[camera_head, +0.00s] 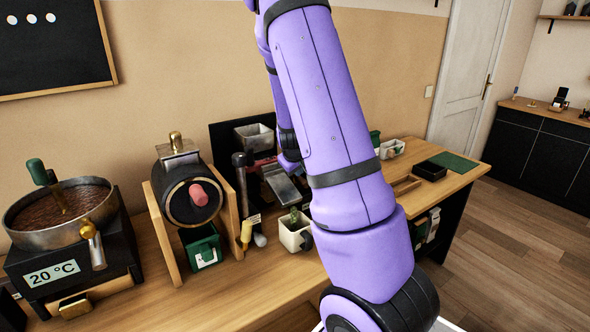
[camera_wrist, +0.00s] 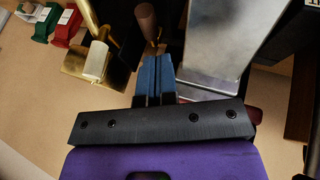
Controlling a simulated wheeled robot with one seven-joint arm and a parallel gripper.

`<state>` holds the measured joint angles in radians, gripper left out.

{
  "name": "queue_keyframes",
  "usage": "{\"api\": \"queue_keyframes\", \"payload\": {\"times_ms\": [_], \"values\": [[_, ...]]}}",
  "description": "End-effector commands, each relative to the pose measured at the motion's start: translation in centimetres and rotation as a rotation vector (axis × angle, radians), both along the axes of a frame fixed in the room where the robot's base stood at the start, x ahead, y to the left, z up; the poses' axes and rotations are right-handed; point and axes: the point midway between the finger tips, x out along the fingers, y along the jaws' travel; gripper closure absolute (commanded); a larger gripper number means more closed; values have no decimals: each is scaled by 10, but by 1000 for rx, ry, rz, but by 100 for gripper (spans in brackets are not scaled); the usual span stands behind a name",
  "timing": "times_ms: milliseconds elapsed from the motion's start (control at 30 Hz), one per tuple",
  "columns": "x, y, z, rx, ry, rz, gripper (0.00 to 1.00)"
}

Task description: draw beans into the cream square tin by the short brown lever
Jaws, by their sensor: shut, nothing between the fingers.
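My gripper (camera_wrist: 158,60) is shut and empty in the wrist view, its two blue fingers side by side. Just past their tips is a short lever with a brown grip (camera_wrist: 146,20) and a brass end; I cannot tell whether they touch. A sloping silver chute (camera_wrist: 222,50) is right of the fingers. In the head view the chute (camera_head: 281,186) shows beside my purple arm, and a cream square tin (camera_head: 295,237) stands just below its front end, with something green at its top. My arm hides the gripper and the lever there.
A black drum (camera_head: 186,196) in a wooden frame, with a green tin (camera_head: 203,252) beneath, stands left. A round pan (camera_head: 62,210) is farther left. A dark-knobbed upright handle (camera_head: 240,165) is close beside the chute. The wooden counter's front (camera_head: 240,290) is clear.

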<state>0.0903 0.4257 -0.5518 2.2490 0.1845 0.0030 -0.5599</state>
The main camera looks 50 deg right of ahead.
Motion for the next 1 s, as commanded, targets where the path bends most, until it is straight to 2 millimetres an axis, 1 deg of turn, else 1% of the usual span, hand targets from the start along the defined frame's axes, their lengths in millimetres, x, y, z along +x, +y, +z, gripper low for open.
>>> {"api": "queue_keyframes", "payload": {"times_ms": [300, 500, 700, 1000], "values": [[12, -19, -37, 1, 2, -2, 100], [20, -29, -56, 2, 1, -1, 100], [24, -34, -65, 0, -1, 0, 100], [24, -34, -66, 1, -1, 1, 100]]}}
